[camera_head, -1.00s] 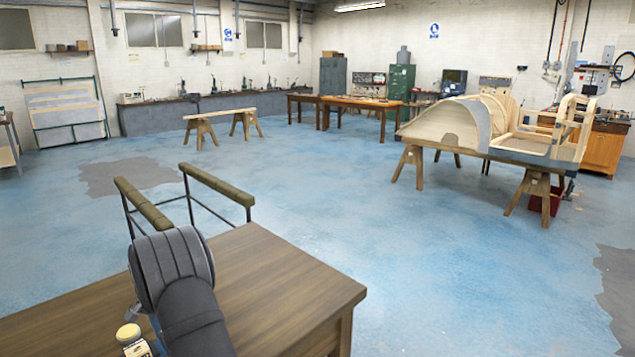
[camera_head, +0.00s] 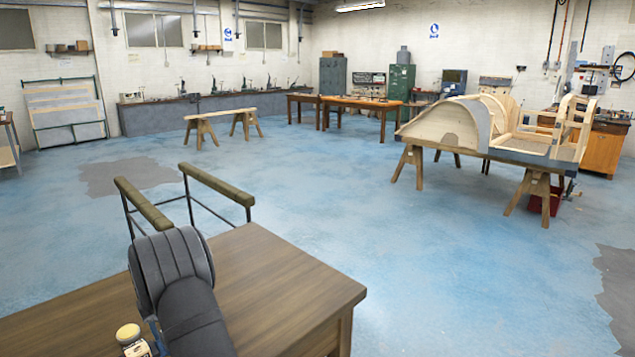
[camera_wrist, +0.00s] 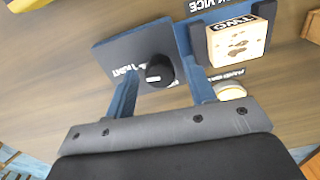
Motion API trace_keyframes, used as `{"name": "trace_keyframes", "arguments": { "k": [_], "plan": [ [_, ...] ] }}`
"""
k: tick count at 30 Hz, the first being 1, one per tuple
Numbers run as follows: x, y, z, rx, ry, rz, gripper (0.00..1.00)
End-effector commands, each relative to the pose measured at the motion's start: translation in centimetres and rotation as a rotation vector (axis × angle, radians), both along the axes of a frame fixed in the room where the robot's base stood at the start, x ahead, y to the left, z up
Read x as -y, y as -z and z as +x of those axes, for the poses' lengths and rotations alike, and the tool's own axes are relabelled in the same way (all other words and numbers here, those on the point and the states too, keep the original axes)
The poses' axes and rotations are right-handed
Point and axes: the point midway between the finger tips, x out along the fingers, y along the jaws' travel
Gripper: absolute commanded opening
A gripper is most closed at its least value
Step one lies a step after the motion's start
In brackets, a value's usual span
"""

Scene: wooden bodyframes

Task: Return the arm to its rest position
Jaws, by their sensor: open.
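In the wrist view my gripper (camera_wrist: 158,95) shows from its grey, screwed plate at the bottom edge. Its two blue finger parts stand apart, with nothing visibly held between them. A dark square plate with a black knob (camera_wrist: 160,72) lies beyond. A wooden block marked TWO (camera_wrist: 240,40) sits on a dark blue holder at upper right. A jar with a cream lid (camera_wrist: 230,91) is partly hidden beside the grey plate; it also shows in the head view (camera_head: 128,337). There my dark arm hides the gripper and most things beneath it.
The brown table (camera_head: 270,275) is bare on its right side. Two padded bars (camera_head: 217,185) on dark posts rise behind my arm. White lettering, partly covered, marks the tabletop in the wrist view. Sawhorses and a wooden bodyframe (camera_head: 465,120) stand far off across the blue floor.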

Motion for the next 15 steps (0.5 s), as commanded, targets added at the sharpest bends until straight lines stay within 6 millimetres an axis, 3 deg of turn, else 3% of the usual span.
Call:
{"name": "trace_keyframes", "arguments": {
  "k": [15],
  "plan": [
    [0.00,0.00,0.00,0.000,-0.412,0.000,0.50]
  ]
}}
